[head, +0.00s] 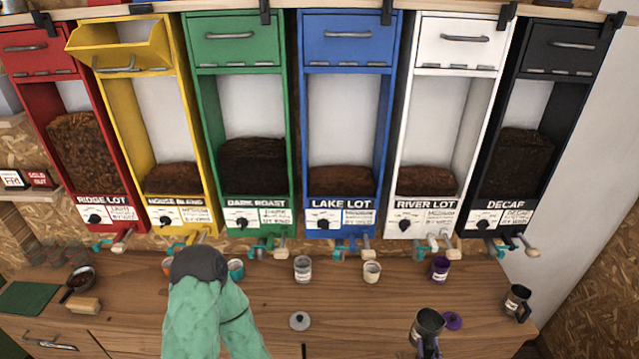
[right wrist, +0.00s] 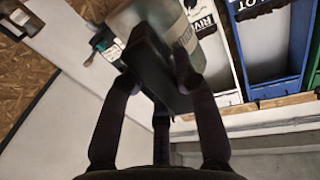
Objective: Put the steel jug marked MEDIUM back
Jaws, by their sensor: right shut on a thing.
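A steel jug (head: 429,321) with an open top shows at the lower right of the head view, above the front of the counter. My right gripper (head: 428,346) is shut on its dark handle. In the right wrist view the gripper (right wrist: 158,85) closes on the black handle, with the grey jug body (right wrist: 188,38) beyond it. A label shows on that body, but I cannot read it. A second dark jug (head: 516,298) with a pale label stands at the counter's right end; its wording is too small to read. My left arm comes in low, its gripper hidden.
Small cups, including a white one (head: 303,268), a cream one (head: 372,272) and a purple one (head: 439,269), line the wooden counter (head: 345,310) below the bean bins. A purple lid (head: 453,321) lies beside the held jug. The yellow bin's hatch (head: 120,45) is open.

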